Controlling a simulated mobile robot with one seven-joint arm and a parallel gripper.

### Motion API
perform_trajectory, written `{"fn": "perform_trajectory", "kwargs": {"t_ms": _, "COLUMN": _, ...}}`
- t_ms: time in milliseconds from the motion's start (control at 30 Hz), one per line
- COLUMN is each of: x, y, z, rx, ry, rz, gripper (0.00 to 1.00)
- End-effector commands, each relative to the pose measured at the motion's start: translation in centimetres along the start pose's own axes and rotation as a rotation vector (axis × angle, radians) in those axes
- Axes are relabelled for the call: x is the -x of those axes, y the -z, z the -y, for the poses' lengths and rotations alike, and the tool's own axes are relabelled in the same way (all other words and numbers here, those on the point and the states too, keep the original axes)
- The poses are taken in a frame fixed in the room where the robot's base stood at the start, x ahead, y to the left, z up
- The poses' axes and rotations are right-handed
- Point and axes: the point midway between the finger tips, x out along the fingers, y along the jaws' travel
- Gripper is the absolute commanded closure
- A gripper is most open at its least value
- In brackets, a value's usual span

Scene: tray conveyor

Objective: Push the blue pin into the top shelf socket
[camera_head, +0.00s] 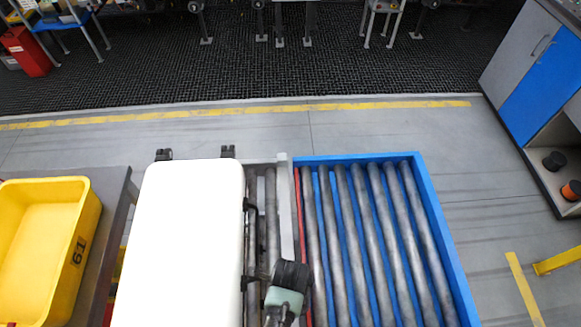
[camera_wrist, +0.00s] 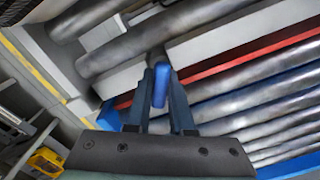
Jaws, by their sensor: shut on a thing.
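My gripper (camera_wrist: 158,82) is in the wrist view, with its two dark blue-grey fingers on either side of a blue pin (camera_wrist: 160,88). It is shut on the pin, whose near end points towards the camera. A grey part lies at or just beyond the fingertips; I cannot tell whether it belongs to the pin. In the head view, part of my arm shows at the bottom centre, over the conveyor's inner edge; the fingers and the pin are hidden there. I cannot make out the top shelf socket in either view.
A blue-framed roller conveyor (camera_head: 440,235) stands right of a large white rounded panel (camera_head: 190,240). A yellow bin (camera_head: 92,215) is at left.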

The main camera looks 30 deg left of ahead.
Motion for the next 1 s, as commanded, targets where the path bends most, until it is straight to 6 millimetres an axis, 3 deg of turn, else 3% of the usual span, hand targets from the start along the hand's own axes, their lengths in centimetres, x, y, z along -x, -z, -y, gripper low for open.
{"fn": "perform_trajectory", "kwargs": {"t_ms": 700, "x": -1.9, "y": 0.0, "z": 0.0, "rx": 0.0, "ry": 0.0, "rz": 0.0, "gripper": 1.0}}
{"fn": "perform_trajectory", "kwargs": {"t_ms": 733, "x": -1.9, "y": 0.0, "z": 0.0, "rx": 0.0, "ry": 0.0, "rz": 0.0, "gripper": 0.78}}
{"fn": "perform_trajectory", "kwargs": {"t_ms": 800, "x": -1.8, "y": 0.0, "z": 0.0, "rx": 0.0, "ry": 0.0, "rz": 0.0, "gripper": 0.65}}
{"fn": "perform_trajectory", "kwargs": {"t_ms": 900, "x": -1.8, "y": 0.0, "z": 0.0, "rx": 0.0, "ry": 0.0, "rz": 0.0, "gripper": 0.47}}
{"fn": "perform_trajectory", "kwargs": {"t_ms": 1000, "x": -1.8, "y": 0.0, "z": 0.0, "rx": 0.0, "ry": 0.0, "rz": 0.0, "gripper": 0.44}}
